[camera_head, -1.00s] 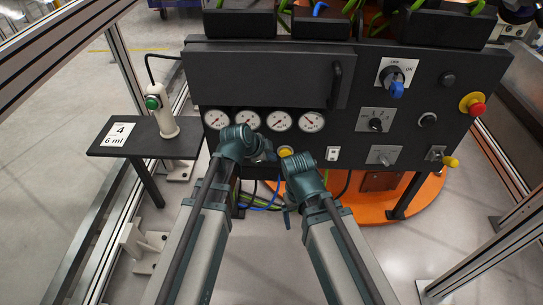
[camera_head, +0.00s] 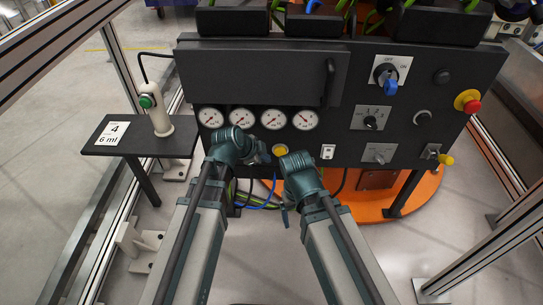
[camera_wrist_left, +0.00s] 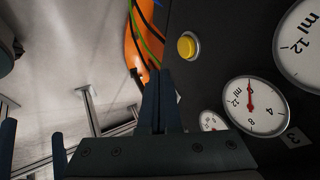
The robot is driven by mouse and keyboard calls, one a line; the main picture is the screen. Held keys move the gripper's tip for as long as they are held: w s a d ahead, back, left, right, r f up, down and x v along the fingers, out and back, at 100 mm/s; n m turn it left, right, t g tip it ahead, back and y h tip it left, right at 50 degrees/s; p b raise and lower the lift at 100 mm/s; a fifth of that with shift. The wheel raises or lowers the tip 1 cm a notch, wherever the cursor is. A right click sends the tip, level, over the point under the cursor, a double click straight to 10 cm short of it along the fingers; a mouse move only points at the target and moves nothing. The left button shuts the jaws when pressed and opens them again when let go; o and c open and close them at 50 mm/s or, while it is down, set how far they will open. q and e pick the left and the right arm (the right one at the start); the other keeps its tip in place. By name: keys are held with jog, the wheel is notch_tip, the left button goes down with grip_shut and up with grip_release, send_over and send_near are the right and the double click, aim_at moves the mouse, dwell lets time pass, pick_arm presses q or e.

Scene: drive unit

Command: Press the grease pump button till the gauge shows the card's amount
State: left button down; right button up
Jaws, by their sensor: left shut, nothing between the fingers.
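The yellow pump button (camera_head: 280,150) sits on the dark panel, below the row of gauges; it also shows in the left wrist view (camera_wrist_left: 187,46). The card (camera_head: 113,133) reads 4 and 6 ml. The rightmost gauge (camera_head: 304,119) has its needle towards the upper left; its exact value is too small to read. The left wrist view shows a gauge (camera_wrist_left: 255,106) beside a 3 tag, needle pointing up in the picture. My left gripper (camera_head: 262,155) is shut and empty, just left of the button and apart from it. My right arm (camera_head: 300,175) ends right of the button; its fingertips are not clear.
A green-button switch (camera_head: 147,101) on a white post stands on the black side shelf (camera_head: 125,150). The panel has a blue-handled OFF/ON switch (camera_head: 390,87), a red stop button (camera_head: 467,101) and a yellow-tipped lever (camera_head: 446,159). Cables (camera_head: 262,200) hang below the panel.

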aim_at(277, 154)
pick_arm(q)
jog(key=shift+w+d+f+b, duration=0.6)
jog(key=shift+w+f+b, duration=0.7)
jog(key=shift+w, duration=0.15)
jog(key=shift+w+d+f+b, duration=0.6)
jog(key=shift+w+f+b, duration=0.6)
jog(key=shift+w, duration=0.2)
jog(key=shift+w+d+f+b, duration=0.6)
jog(key=shift+w+f+b, duration=0.6)
jog(key=shift+w+f, duration=0.2)
jog(key=shift+w, duration=0.15)
